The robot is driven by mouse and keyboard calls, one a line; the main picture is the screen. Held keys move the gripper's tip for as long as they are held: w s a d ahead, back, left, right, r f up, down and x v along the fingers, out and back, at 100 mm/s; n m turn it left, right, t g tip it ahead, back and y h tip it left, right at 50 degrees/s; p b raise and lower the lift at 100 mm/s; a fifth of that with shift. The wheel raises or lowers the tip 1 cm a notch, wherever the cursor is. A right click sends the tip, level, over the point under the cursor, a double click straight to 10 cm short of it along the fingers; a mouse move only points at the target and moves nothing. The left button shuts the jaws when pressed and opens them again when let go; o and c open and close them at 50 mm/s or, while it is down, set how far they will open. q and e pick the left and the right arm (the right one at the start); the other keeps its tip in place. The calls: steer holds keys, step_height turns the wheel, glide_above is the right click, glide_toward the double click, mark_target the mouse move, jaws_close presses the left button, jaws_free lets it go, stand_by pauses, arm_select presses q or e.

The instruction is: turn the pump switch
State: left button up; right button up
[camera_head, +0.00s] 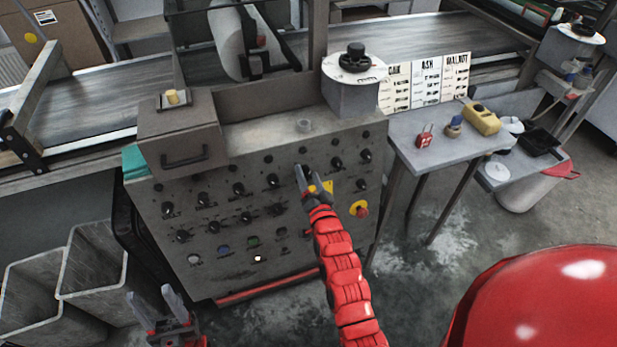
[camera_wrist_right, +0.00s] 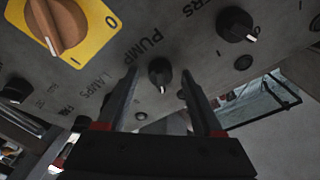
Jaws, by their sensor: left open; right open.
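The pump switch (camera_wrist_right: 160,74) is a small black knob with a white mark, beside the lettering "PUMP" on the grey control panel (camera_head: 222,268). In the right wrist view its white mark points toward the bottom of the picture. My right gripper (camera_wrist_right: 162,80) is open, with one finger on each side of the knob; I cannot tell whether they touch it. In the head view this gripper (camera_head: 302,173) is at the panel's upper right and hides the knob. My left gripper (camera_head: 152,297) is open and empty, low in front of the panel.
A large orange switch on a yellow plate (camera_wrist_right: 94,25) and another black knob (camera_wrist_right: 236,24) flank the pump switch. A red button on yellow (camera_head: 361,210) lies lower right. A side table (camera_head: 425,130) stands right of the panel; grey bins (camera_head: 92,265) stand left.

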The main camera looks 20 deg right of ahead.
jaws_close()
steer(key=shift+f+n, duration=0.15)
steer(key=shift+n, duration=0.15)
steer(key=shift+f+n+y+b, duration=0.1)
steer(key=shift+n+y+b, duration=0.2)
steer(key=shift+n+b, duration=0.7)
steer(key=n, duration=0.3)
steer(key=n+y+b, duration=0.1)
steer(key=n, duration=0.2)
steer(key=shift+y, duration=0.3)
steer(key=n+y, duration=0.1)
steer(key=n, duration=0.4)
steer(key=shift+d, duration=0.15)
steer(key=shift+n, duration=0.4)
